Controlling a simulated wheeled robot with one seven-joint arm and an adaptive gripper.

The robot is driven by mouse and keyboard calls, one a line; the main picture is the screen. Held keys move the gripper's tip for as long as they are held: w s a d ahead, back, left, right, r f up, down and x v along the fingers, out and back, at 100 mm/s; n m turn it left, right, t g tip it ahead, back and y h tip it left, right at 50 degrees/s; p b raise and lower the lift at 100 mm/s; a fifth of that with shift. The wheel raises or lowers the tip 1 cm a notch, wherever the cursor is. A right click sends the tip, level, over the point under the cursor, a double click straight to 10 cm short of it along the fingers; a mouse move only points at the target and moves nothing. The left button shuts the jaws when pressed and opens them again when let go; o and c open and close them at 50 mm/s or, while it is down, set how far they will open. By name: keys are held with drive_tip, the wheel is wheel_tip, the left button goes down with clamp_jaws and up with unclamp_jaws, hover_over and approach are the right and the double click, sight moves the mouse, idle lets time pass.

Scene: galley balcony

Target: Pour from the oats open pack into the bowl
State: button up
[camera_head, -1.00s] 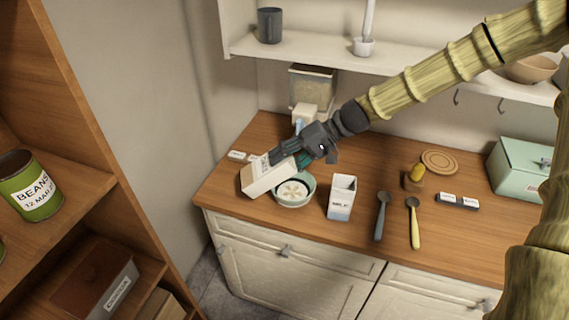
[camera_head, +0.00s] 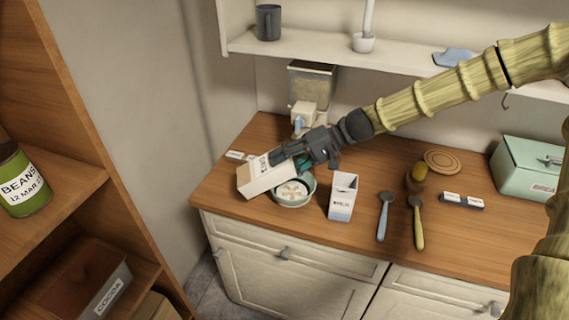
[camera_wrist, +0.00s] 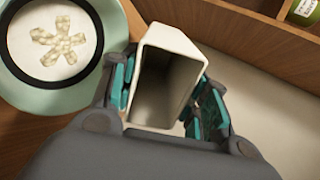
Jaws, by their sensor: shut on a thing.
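My gripper (camera_head: 293,158) is shut on a white open pack (camera_head: 262,177), held tilted at the left of the bowl, above the counter. Its label is mostly covered by the fingers. In the wrist view the pack (camera_wrist: 167,75) shows its open mouth, and the visible inside looks empty. The bowl (camera_head: 309,190) is pale green and sits on the counter just right of the pack. It also shows in the wrist view (camera_wrist: 110,95), holding a white content with a flower-shaped patch of oat-coloured pieces on top. No falling stream is visible.
A dispenser (camera_head: 310,95) stands behind. A green box (camera_head: 530,165) is at the right. A shelf unit (camera_head: 85,185) with a beans can is at the left.

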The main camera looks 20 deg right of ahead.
drive_tip(key=shift+b, duration=0.55)
drive_tip(key=shift+s+a+r+y+b, duration=0.15)
drive_tip(key=shift+r+y+b, duration=0.2)
drive_tip(key=shift+y+b, duration=0.35)
drive_tip(key=shift+y+b, duration=0.4)
drive_tip(key=shift+b, duration=0.6)
drive_tip(key=shift+r+b, duration=0.3)
drive_tip(key=shift+r, duration=0.1)
idle(0.7)
